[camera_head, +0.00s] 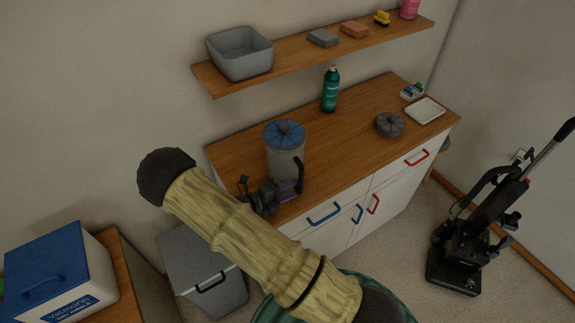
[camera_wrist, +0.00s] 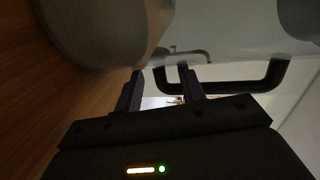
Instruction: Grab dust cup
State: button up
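The dust cup stands upright on the wooden counter as a grey see-through cylinder (camera_head: 285,158) with a blue ribbed lid and a black handle on its right side. My gripper (camera_head: 286,190) is low in front of the cup, near the handle. In the wrist view, the cup body (camera_wrist: 235,35) fills the top, turned sideways, with the black handle (camera_wrist: 240,85) just beyond the right finger. My gripper's purple fingers (camera_wrist: 162,88) are apart, with a bright gap between them. Whether a finger touches the handle cannot be told. My arm hides part of the counter front.
The counter (camera_head: 345,145) also holds a green bottle (camera_head: 331,90), a round dark filter (camera_head: 389,124) and a white tray (camera_head: 425,110). A shelf (camera_head: 285,62) with a grey bin (camera_head: 240,52) is above. A vacuum (camera_head: 465,235) stands right; a grey bin (camera_head: 200,265) stands lower left.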

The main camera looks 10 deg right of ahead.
aim_at(289, 167)
dwell(0.5)
grip_shut()
jog(key=shift+r, duration=0.1)
notch_tip(289, 167, up, 10)
jog(key=b, duration=0.1)
dwell(0.5)
dwell(0.5)
